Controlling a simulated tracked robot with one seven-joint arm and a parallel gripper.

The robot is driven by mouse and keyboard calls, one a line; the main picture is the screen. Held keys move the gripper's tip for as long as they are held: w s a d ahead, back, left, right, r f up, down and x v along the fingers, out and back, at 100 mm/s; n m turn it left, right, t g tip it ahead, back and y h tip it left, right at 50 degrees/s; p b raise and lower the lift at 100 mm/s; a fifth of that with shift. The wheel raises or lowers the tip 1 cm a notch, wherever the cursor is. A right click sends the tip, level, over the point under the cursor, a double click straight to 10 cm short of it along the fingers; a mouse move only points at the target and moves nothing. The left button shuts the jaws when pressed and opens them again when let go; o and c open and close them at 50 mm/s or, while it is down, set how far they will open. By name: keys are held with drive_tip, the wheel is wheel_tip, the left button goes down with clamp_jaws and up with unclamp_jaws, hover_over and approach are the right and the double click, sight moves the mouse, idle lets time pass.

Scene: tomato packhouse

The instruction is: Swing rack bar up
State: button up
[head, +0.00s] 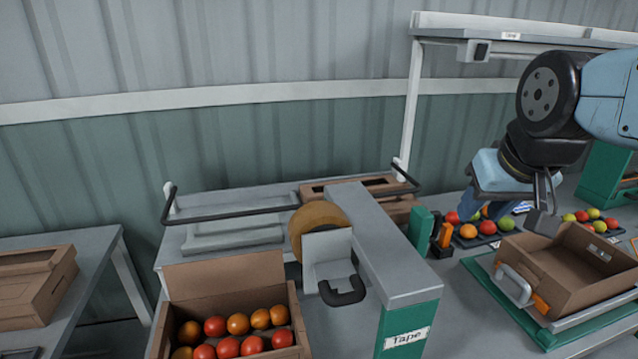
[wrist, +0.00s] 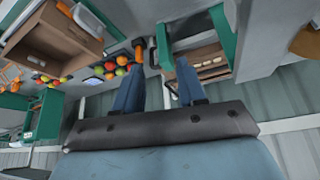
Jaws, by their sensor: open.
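The rack bar (head: 235,213) is a dark U-shaped bar on the rack behind the tape machine. Its two side arms run forward from pale pivots, and its long front part lies low, roughly level. The tape machine hides part of the bar's right half.
The tape machine (head: 385,250) stands between the rack and the front of the bench. A box of tomatoes (head: 225,297) stands front left, and an empty box (head: 575,280) on the green stand at right. Trays of tomatoes lie near my gripper. A shelf (head: 540,45) overhangs the back right.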

drive_tip(key=w+a+r+n, duration=0.1)
drive_tip(key=w+a+n, duration=0.4)
drive_tip(key=a, duration=0.1)
drive_tip(key=w+a+r+n+g, duration=0.1)
drive_tip(key=w+a+n, duration=0.4)
drive_tip(key=w+a, duration=0.1)
drive_tip(key=w+a+r+n+g, duration=0.1)
drive_tip(key=w+a+n, duration=0.4)
drive_tip(key=w+a, duration=0.1)
drive_tip(key=shift+a+y, duration=0.1)
drive_tip(key=shift+y, duration=0.2)
drive_tip(key=w+a+f+n+g, duration=0.1)
drive_tip(key=w+a+f+n, duration=0.15)
drive_tip(key=a+n, duration=0.55)
drive_tip(key=shift+m, duration=0.9)
drive_tip(key=x, duration=0.4)
drive_tip(key=a+x, duration=0.1)
drive_tip(key=x, duration=0.4)
drive_tip(key=a+x, duration=0.1)
drive_tip(key=x, duration=0.3)
drive_tip(key=shift+w+f, duration=0.3)
clamp_jaws()
